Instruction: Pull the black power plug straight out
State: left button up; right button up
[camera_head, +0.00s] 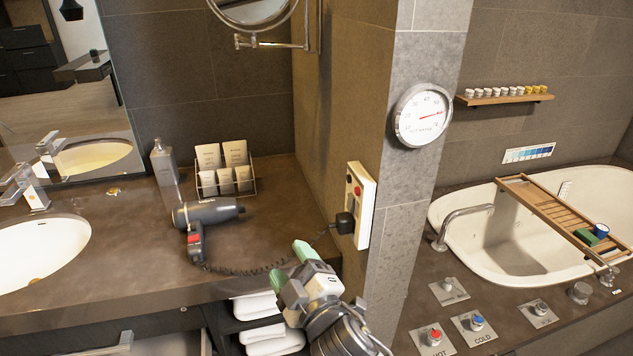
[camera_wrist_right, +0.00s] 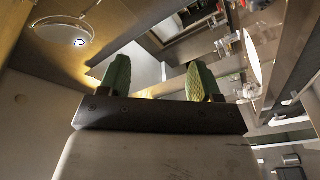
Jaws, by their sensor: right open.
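The black power plug (camera_head: 345,222) sits in the lower part of a white wall panel (camera_head: 361,200) on the side of the tiled pillar. A coiled black cord (camera_head: 262,270) runs from the plug side to a grey hair dryer (camera_head: 208,213) lying on the counter. My right gripper (camera_head: 290,264) is open, with green fingertips, below and left of the plug and apart from it. Its two green fingers (camera_wrist_right: 160,80) stand apart in the right wrist view with nothing between them; I cannot make out the plug there. My left gripper is not in view.
The dark counter (camera_head: 130,255) holds a card rack (camera_head: 225,172), a soap bottle (camera_head: 163,163) and a sink (camera_head: 40,245). Folded white towels (camera_head: 270,335) lie on a shelf below. A bathtub (camera_head: 520,245) with knobs is right of the pillar, which carries a round dial (camera_head: 422,115).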

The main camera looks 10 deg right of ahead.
jog(key=a+r+n+g+y, duration=0.1)
jog(key=a+r+n+y, duration=0.85)
jog(key=n, duration=0.25)
jog(key=s+a+n+g+y, duration=0.2)
jog(key=a+n+g+y, duration=0.15)
jog(key=n+g, duration=0.55)
jog(key=s+a+n+g+y, duration=0.3)
jog(key=a+n+g, duration=0.3)
jog(key=n, duration=0.4)
jog(key=n+g+h, duration=0.2)
jog(key=n+h, duration=0.8)
jog(key=h, duration=1.6)
send_near(337, 222)
jog(key=p+x, duration=0.1)
jog(key=x, duration=0.8)
jog(key=shift+d+f, duration=0.1)
jog(key=shift+f, duration=0.05)
